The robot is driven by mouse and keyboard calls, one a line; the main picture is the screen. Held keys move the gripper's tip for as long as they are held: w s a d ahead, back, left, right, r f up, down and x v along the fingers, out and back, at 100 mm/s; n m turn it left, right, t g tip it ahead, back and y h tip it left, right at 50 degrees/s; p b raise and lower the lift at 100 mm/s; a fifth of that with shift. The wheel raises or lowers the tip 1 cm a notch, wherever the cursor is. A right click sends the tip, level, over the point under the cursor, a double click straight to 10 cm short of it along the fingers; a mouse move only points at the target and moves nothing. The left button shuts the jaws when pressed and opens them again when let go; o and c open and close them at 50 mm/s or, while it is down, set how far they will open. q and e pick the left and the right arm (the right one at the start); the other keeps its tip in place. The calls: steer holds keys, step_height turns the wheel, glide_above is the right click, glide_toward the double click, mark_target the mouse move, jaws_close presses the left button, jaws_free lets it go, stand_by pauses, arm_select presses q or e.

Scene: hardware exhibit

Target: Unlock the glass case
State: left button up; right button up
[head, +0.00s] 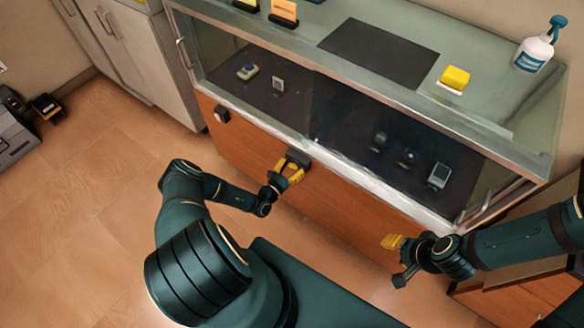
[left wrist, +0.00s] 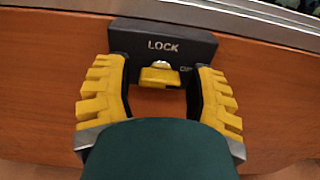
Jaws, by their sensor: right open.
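The glass case (head: 325,84) has a wooden front with a glass display section above it. A dark lock box (left wrist: 162,44) marked LOCK sits on the wood just below the metal rail. A small yellow knob or key (left wrist: 160,76) sticks out of it. My left gripper (left wrist: 160,88) is open, with one yellow finger on each side of the knob and a visible gap on both sides. In the head view my left gripper (head: 291,169) is at the case front and hides much of the lock. My right gripper (head: 392,242) is open and empty near the case's right front.
Small devices sit behind the glass. Another small dark box (head: 221,114) is on the wood at left.

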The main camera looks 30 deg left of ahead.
arm_select(q)
steer(key=shift+o, duration=0.3)
steer(key=s, duration=1.2)
steer(key=shift+a, duration=0.45)
steer(key=d+r+m+g+h, duration=0.35)
steer(key=d+m+h, duration=0.2)
steer(key=d, duration=0.25)
steer(key=d+r+m+g+h, duration=0.2)
steer(key=d+m+g+h, duration=0.25)
steer(key=d+h, duration=0.2)
steer(key=s+d+r+m+g+y, duration=0.1)
steer(key=s+d+r+m+g, duration=0.2)
steer(key=s+d+m+g, duration=0.6)
steer(key=w+r+m+y, duration=0.4)
steer(key=r+m+y, duration=0.4)
steer(key=r+m, duration=0.3)
steer(key=m, duration=0.3)
steer(key=shift+a+r+t, duration=0.3)
steer(key=shift+r+t, duration=0.1)
